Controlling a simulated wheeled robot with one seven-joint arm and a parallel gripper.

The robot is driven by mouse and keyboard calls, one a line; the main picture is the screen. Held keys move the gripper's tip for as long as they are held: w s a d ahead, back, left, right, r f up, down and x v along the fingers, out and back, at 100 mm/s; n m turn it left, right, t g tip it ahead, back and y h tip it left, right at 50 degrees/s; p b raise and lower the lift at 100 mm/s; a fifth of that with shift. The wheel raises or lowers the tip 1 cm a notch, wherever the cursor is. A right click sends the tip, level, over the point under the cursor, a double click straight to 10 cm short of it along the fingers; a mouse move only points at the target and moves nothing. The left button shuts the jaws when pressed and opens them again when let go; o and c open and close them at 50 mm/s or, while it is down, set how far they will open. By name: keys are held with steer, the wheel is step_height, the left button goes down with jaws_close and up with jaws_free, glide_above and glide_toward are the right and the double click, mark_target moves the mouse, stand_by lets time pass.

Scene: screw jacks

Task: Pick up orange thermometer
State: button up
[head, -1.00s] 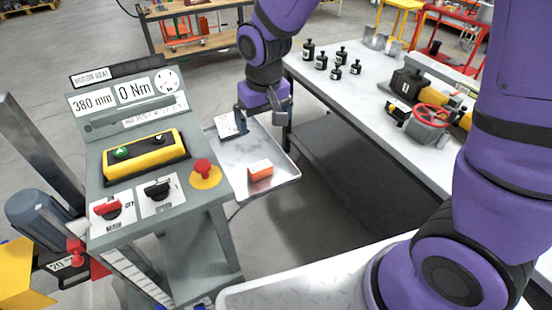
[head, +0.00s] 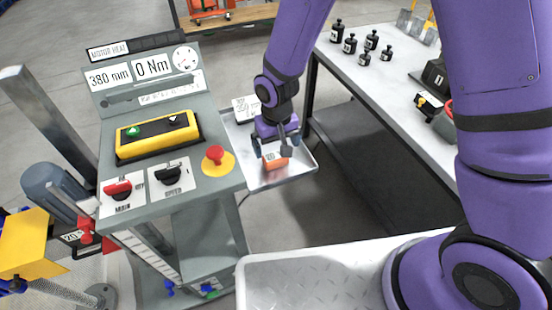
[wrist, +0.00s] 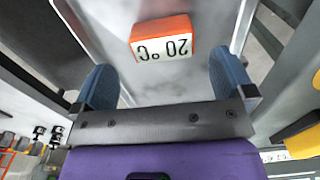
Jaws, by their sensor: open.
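The orange thermometer (head: 275,163) is a small box with an orange body. It lies on the metal tray beside the control console. In the wrist view the thermometer (wrist: 163,38) shows a white face reading "20 °C", upside down, ahead of the fingers and roughly midway between them. My gripper (head: 277,150) is above the tray and partly covers the thermometer in the head view. In the wrist view my gripper (wrist: 165,85) has its two blue fingers wide apart with nothing between them.
The metal tray (head: 300,172) also holds a white label card (head: 246,108) at its back left. The console (head: 165,150) with a red stop button (head: 215,156) stands just left. A workbench (head: 345,65) with several black weights stands right. A grey floor gap lies between tray and bench.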

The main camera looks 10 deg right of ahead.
mark_target(275, 155)
steer(key=shift+s+a+f, duration=0.1)
steer(key=shift+a+f, duration=0.05)
steer(key=shift+f, duration=2.45)
steer(key=c, duration=1)
